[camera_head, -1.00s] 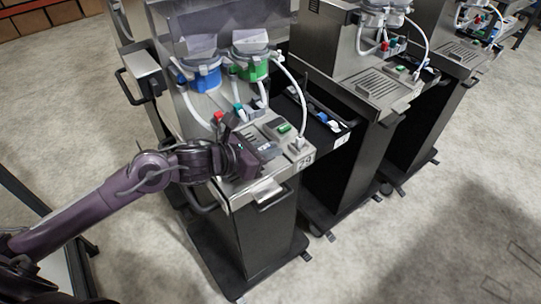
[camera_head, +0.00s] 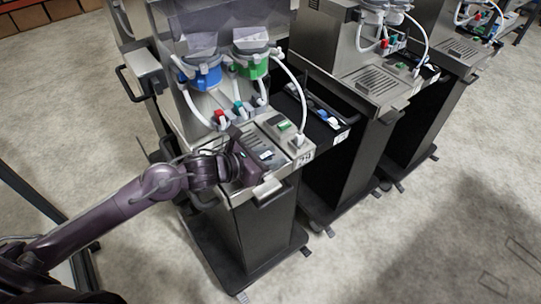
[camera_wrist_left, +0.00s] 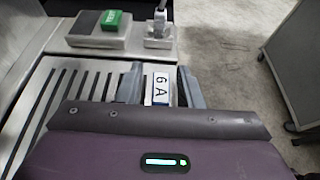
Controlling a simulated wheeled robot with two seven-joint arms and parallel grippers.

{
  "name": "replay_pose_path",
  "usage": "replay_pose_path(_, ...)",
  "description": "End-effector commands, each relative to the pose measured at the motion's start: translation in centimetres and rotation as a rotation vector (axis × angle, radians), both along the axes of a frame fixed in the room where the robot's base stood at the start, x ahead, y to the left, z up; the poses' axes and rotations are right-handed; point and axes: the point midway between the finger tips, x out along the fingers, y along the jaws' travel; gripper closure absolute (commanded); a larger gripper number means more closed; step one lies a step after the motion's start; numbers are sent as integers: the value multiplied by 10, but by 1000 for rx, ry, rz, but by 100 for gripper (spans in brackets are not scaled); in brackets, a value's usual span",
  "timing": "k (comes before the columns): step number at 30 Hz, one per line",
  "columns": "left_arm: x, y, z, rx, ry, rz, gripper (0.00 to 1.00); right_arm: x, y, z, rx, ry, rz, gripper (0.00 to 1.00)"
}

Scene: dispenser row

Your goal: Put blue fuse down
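The blue fuse (camera_wrist_left: 161,88) is a small block with a white "6A" label and blue ends. In the left wrist view it lies between the two fingers of my left gripper (camera_wrist_left: 160,84), label facing up. My right gripper is not in view.
A slotted grille (camera_wrist_left: 80,92) lies beside the left finger. Behind are a box with a green button (camera_wrist_left: 113,20) and a white plug in a socket (camera_wrist_left: 159,35). White hoses (camera_head: 296,95) hang above. More dispensers (camera_head: 372,75) stand to the right; the floor in front is clear.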

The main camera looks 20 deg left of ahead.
Motion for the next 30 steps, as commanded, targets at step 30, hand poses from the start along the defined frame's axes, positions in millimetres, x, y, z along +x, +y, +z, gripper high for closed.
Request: replay_pose_path(30, -70, 52, 39, 1, 7, -2, 67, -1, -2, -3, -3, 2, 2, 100)
